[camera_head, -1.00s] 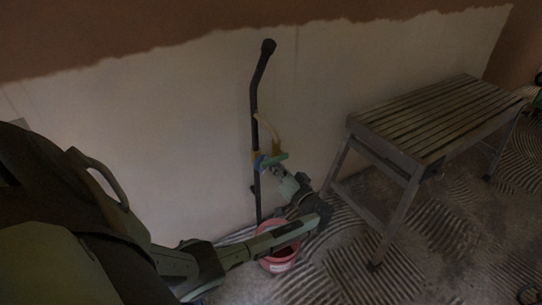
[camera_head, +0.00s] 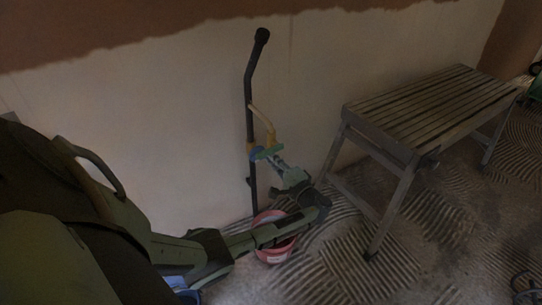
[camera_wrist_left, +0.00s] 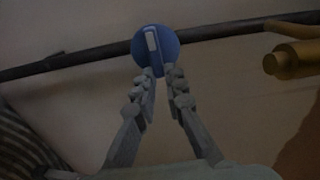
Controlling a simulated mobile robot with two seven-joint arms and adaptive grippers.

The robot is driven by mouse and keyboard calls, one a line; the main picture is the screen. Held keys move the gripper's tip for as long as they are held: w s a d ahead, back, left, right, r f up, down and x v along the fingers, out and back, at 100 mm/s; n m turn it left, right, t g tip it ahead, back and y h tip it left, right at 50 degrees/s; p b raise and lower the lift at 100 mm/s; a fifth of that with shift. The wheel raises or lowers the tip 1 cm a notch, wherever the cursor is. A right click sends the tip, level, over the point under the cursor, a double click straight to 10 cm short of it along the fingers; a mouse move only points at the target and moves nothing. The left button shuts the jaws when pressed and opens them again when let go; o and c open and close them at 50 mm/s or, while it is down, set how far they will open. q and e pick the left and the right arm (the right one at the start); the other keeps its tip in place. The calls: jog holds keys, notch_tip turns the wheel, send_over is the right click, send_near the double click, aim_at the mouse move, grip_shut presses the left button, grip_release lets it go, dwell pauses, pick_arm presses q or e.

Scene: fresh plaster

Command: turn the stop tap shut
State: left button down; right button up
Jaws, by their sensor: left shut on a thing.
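The stop tap shows as a round blue disc with a pale raised bar across it (camera_wrist_left: 152,42) in the left wrist view. It sits on a dark upright pipe (camera_head: 249,105) against the wall, and its blue edge also shows in the head view (camera_head: 255,154). My left gripper (camera_wrist_left: 161,73) is shut at the lower edge of the blue tap, its fingertips close together. In the head view my left gripper (camera_head: 268,154) reaches the tap from the lower right and hides part of it. My right gripper is not in view.
A brass fitting (camera_wrist_left: 297,60) and a yellowish branch pipe (camera_head: 263,118) are beside the tap. A slatted bench (camera_head: 430,108) stands to the right. Ridged floor lies in front of the bench.

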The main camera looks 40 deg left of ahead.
pick_arm(q)
jog(key=shift+s+a+f+m+p, duration=0.1)
jog(key=shift+s+f+m+p, duration=0.6)
jog(key=shift+m, duration=2.4)
jog(key=shift+s+a+f+m+p, duration=0.2)
jog(key=shift+m+p, duration=0.85)
jog(key=shift+m, duration=2.05)
jog(key=shift+s+a+f+m+p, duration=0.1)
jog(key=shift+s+f+m+p, duration=0.6)
jog(key=shift+m, duration=2.4)
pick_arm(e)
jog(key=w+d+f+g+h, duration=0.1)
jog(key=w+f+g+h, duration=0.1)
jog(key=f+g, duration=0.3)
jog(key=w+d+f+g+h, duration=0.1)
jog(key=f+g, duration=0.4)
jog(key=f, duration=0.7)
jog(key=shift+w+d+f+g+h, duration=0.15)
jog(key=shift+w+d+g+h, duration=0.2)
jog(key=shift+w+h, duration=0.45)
pick_arm(q)
jog(key=shift+w+r, duration=0.2)
jog(key=shift+w, duration=0.05)
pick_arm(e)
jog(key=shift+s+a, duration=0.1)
pick_arm(q)
jog(key=c, duration=1.6)
grip_release()
jog(key=v, duration=1.2)
